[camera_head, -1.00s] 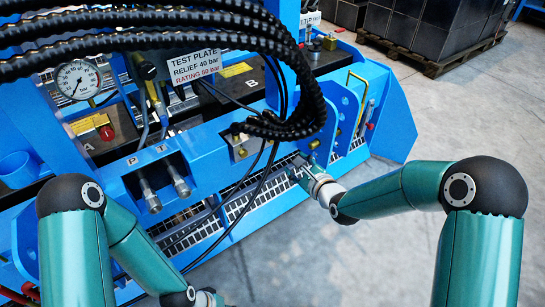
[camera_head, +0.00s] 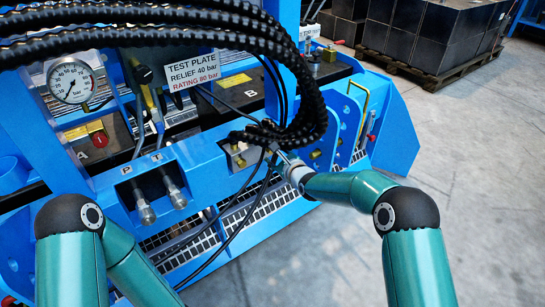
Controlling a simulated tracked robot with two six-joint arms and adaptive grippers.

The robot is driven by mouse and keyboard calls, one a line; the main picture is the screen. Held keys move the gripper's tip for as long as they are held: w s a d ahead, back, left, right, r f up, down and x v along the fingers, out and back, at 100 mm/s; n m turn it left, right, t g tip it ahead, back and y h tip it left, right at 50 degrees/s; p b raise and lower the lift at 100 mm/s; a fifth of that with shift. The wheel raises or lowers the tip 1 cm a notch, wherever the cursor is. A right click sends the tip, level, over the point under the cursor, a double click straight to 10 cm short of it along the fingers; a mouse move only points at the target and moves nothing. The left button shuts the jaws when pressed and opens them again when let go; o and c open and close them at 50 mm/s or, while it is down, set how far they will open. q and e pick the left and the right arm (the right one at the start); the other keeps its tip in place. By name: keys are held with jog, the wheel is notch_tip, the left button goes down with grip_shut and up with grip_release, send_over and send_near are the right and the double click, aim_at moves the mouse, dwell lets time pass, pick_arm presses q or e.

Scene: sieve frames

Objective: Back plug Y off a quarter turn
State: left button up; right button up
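No label reading Y is legible in the head view, so I cannot tell which fitting is plug Y. A small brass fitting (camera_head: 239,161) sits in a square recess of the blue frame, partly behind thin black cables. Another brass fitting (camera_head: 316,154) shows on the blue bracket to its right. My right gripper (camera_head: 277,154) points up and left at the recess, close to its right side. Its fingertips are small and partly covered by cables and the thick black hose, so contact and opening cannot be told. My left gripper is below the picture edge.
Thick ribbed black hoses (camera_head: 308,112) arch over the frame and hang just above my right gripper. Two metal couplings (camera_head: 145,211) marked P and T stick out left. A pressure gauge (camera_head: 72,82) and test plate sign (camera_head: 192,71) stand behind. Open floor (camera_head: 440,140) lies right.

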jog(key=shift+b+x, duration=0.3)
jog(key=shift+x, duration=0.95)
grip_shut()
jog(key=shift+a, duration=0.2)
jog(key=shift+f, duration=0.15)
